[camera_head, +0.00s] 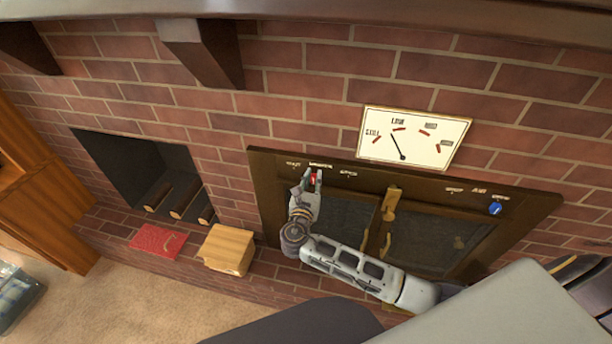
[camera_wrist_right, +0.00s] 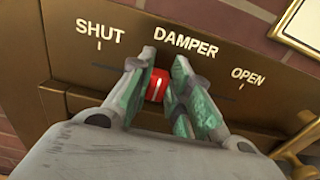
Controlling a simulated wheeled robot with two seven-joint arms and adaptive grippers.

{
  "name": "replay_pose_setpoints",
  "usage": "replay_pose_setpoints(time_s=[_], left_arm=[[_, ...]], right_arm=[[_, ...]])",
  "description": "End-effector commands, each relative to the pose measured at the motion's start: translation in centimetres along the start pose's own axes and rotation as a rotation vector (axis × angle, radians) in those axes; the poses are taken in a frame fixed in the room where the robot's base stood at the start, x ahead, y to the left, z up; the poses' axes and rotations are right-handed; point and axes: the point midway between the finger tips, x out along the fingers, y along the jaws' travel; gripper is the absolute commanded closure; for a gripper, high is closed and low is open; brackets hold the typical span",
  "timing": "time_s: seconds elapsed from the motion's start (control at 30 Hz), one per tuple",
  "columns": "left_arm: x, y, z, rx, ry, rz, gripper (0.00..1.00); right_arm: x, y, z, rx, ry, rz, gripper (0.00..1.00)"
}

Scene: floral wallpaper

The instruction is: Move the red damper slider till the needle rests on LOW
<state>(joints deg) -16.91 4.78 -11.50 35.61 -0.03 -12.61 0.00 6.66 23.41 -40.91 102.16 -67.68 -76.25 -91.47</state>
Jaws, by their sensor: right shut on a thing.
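The red damper slider (camera_wrist_right: 157,87) sits between the SHUT and OPEN marks, under the word DAMPER, in the right wrist view. My right gripper (camera_wrist_right: 160,76) is shut on it, a finger on each side. In the head view my right gripper (camera_head: 312,178) is at the upper left of the dark brass stove front, hiding much of the slider. The white gauge (camera_head: 432,146) is on the brick wall above. Its black needle (camera_head: 396,146) points up and left, between the leftmost red mark and the LOW mark, nearer LOW. My left gripper is not in view.
A blue knob (camera_head: 495,208) is at the right of the stove front (camera_head: 530,208). Brass handles (camera_head: 391,203) are on its doors. A wooden block (camera_head: 228,248) and a red book-like item (camera_head: 157,240) lie on the hearth, beside an open fireplace with logs (camera_head: 182,200).

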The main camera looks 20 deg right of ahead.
Motion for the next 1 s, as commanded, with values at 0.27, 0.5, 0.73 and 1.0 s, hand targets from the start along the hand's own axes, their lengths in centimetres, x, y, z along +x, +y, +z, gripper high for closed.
replay_pose_setpoints(time_s=[0.27, 0.5, 0.73, 1.0], left_arm=[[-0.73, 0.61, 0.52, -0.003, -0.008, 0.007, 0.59], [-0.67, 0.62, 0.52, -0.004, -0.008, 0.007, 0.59], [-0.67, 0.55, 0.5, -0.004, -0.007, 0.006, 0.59], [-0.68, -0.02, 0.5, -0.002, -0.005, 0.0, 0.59]], right_arm=[[-0.07, -1.01, -0.01, -0.001, 0.002, 0.0, 1.0], [-0.07, -0.98, -0.05, 0.0, 0.002, 0.001, 1.0], [-0.05, -0.97, -0.02, 0.0, 0.001, 0.001, 0.59], [-0.06, -0.97, 0.01, 0.0, 0.001, 0.001, 0.59]])
